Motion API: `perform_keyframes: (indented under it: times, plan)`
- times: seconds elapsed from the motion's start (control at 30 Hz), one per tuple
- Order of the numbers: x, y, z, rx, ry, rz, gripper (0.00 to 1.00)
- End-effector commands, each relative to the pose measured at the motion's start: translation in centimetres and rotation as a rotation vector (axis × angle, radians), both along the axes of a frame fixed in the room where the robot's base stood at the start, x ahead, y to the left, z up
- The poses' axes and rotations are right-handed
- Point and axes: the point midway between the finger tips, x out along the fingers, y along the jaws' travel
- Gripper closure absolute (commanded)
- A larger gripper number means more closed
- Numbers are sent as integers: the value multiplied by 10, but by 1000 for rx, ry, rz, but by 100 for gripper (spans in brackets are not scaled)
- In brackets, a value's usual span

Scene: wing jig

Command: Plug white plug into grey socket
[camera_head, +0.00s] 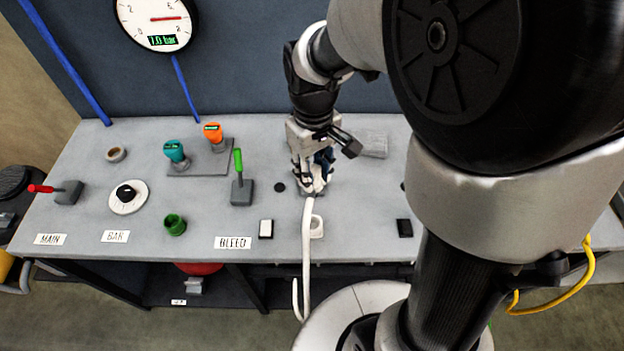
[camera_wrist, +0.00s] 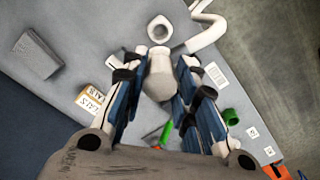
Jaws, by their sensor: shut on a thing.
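My gripper (camera_head: 314,178) is shut on the white plug (camera_head: 311,185), low over the middle of the table. The pale plug body (camera_wrist: 158,82) shows between the blue-padded fingers in the wrist view. A white cable (camera_head: 306,240) runs from it over the table's front edge. A white ring-shaped part (camera_wrist: 160,29) shows just beyond the plug; I cannot tell whether it belongs to it. I cannot clearly identify the grey socket. A small grey edge shows beneath the gripper, mostly hidden, and I cannot tell whether the plug touches it.
A white holder (camera_head: 317,227) stands beside the cable. A grey block (camera_head: 373,143) lies behind, to the right. A green-handled lever (camera_head: 239,178) stands left of the gripper, with a green cup (camera_head: 175,224) further left. A black block (camera_head: 404,228) lies to the right.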

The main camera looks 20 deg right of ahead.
Motion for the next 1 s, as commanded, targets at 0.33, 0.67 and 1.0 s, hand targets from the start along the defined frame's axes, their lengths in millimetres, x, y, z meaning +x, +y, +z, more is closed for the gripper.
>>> perform_keyframes:
  times: [0.33,0.67,1.0]
  plan:
    - [0,0,34,0,-1,0,96]
    - [0,0,51,0,-1,0,96]
    - [0,0,57,0,0,0,96]
